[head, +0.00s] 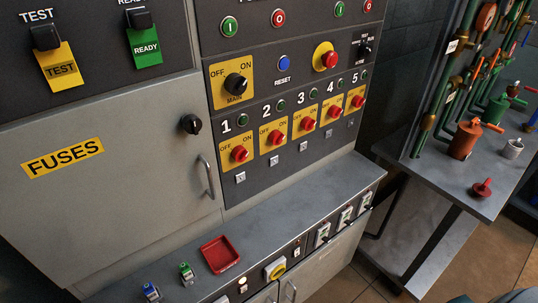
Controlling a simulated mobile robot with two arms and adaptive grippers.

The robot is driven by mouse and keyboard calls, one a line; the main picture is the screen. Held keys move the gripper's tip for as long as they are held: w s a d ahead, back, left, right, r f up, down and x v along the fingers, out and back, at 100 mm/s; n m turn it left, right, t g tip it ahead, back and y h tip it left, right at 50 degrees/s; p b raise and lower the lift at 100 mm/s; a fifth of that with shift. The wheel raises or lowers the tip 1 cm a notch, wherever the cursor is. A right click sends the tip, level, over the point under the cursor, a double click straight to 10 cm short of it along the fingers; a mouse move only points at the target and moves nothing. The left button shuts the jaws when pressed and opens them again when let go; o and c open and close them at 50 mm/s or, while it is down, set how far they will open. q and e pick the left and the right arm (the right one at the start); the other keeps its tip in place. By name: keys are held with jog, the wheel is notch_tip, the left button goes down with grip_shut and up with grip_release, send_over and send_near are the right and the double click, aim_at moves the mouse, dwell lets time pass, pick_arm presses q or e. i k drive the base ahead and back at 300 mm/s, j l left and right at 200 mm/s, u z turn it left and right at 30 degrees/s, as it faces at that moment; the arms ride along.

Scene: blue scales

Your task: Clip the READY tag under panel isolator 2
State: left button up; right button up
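The green READY tag (145,47) hangs from a black clip (138,19) under a READY label at the top left of the head view. Panel isolator 2 (275,137) is a red knob on a yellow OFF/ON plate, second from the left in the numbered row. A small pale square fitting (273,160) sits just below its plate, with no tag on it. Neither of my grippers shows in the head view.
A yellow TEST tag (61,68) hangs left of the READY tag. The FUSES door (110,190) has a handle (207,177). A red tray (220,254) and small blue and green items lie on the ledge below. A pipework bench (485,198) stands at right.

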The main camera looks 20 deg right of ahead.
aim_at(142, 36)
jog(key=k+l+u, duration=0.1)
jog(key=l, duration=0.35)
jog(key=k+l+u, duration=0.1)
jog(key=l, duration=0.35)
jog(key=k+l+u, duration=0.15)
jog(key=l, duration=0.25)
jog(key=k+l+u, duration=0.1)
jog(key=l, duration=0.35)
jog(key=k+l+u, duration=0.1)
jog(key=l, duration=0.3)
jog(key=k, duration=0.05)
